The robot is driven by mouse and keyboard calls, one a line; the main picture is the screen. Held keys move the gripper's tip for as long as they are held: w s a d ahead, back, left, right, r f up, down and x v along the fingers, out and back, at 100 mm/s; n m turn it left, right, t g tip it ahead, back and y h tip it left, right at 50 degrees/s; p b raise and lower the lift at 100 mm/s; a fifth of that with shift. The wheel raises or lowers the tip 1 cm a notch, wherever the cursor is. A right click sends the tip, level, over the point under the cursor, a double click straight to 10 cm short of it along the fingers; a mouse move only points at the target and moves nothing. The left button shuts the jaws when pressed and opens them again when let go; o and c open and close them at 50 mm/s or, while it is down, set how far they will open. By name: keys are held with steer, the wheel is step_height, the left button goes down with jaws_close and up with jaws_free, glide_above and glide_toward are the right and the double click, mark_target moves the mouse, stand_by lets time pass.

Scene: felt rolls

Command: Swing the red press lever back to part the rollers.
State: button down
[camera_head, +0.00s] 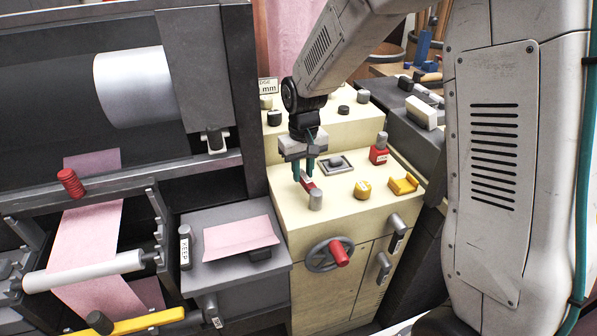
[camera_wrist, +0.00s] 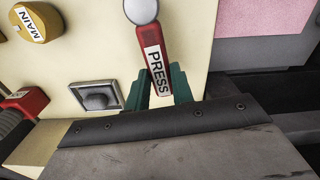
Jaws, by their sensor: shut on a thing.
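The red press lever (camera_head: 307,186) stands on the cream console top, a grey round knob at its near end. In the wrist view the lever (camera_wrist: 152,42) carries a white label reading PRESS, and its grey knob (camera_wrist: 141,10) is at the top edge. My gripper (camera_head: 303,173) reaches down from above, its teal fingers on either side of the lever, shut on it. In the wrist view the fingers of my gripper (camera_wrist: 161,88) flank the labelled part. The lever's far end is hidden behind the gripper. The rollers the lever acts on cannot be made out for certain.
A handwheel (camera_head: 322,257) is on the front. A pink sheet (camera_head: 240,236) lies left.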

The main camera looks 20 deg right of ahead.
mark_target(305, 173)
steer(key=shift+d+m, duration=0.25)
steer(key=shift+m, duration=0.15)
steer(key=c, duration=1.2)
jaws_free()
step_height(305, 173, up, 8)
steer(key=shift+f, duration=0.1)
